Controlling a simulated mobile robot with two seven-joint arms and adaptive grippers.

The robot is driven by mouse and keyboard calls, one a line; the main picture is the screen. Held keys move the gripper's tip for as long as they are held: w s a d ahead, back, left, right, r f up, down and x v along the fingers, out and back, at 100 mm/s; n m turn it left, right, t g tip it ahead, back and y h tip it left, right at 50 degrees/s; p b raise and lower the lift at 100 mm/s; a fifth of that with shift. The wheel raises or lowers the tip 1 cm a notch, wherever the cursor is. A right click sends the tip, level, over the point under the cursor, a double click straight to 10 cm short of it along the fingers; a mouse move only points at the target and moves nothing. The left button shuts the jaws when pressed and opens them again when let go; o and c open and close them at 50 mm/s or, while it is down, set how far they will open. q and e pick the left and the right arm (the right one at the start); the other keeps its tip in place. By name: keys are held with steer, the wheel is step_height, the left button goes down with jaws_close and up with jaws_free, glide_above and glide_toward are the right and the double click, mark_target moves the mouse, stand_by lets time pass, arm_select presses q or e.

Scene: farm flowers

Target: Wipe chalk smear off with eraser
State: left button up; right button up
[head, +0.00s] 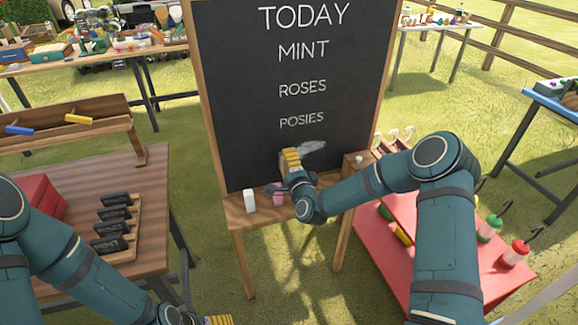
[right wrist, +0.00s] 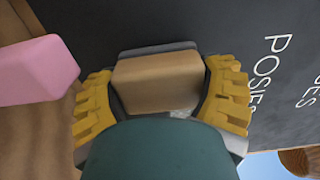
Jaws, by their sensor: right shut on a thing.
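The chalkboard (head: 240,110) stands upright with white lettering. A pale grey chalk smear (head: 312,147) shows low on it, below the word POSIES. My right gripper (head: 291,160) is at the board just left of and below the smear. In the right wrist view its yellow fingers are shut on the eraser (right wrist: 158,82), a tan block with a dark grey layer on its board side. A bit of whitish mark (right wrist: 181,113) shows beside the eraser. My left gripper (head: 218,320) shows only as yellow fingertips at the bottom edge.
A white block (head: 249,201) and a pink block (head: 277,195) stand on the board's wooden ledge; the pink one (right wrist: 38,70) is close to my right gripper. A wooden table (head: 155,190) with dark blocks is at left. A red table (head: 352,222) is at right.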

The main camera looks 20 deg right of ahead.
mark_target(326, 148)
steer(key=shift+w+b, duration=0.35)
steer(key=shift+w, duration=0.3)
steer(key=shift+d, duration=0.1)
steer(key=shift+d+b, duration=0.85)
steer(key=shift+d, duration=0.85)
steer(key=shift+w+d+b, duration=0.1)
steer(key=shift+d+b, duration=0.7)
steer(key=shift+d, duration=1.05)
steer(key=shift+d+b, duration=0.95)
steer(key=shift+d, duration=0.6)
steer(key=shift+w+d+r, duration=0.1)
steer(key=shift+d, duration=1.8)
steer(key=shift+a, duration=0.15)
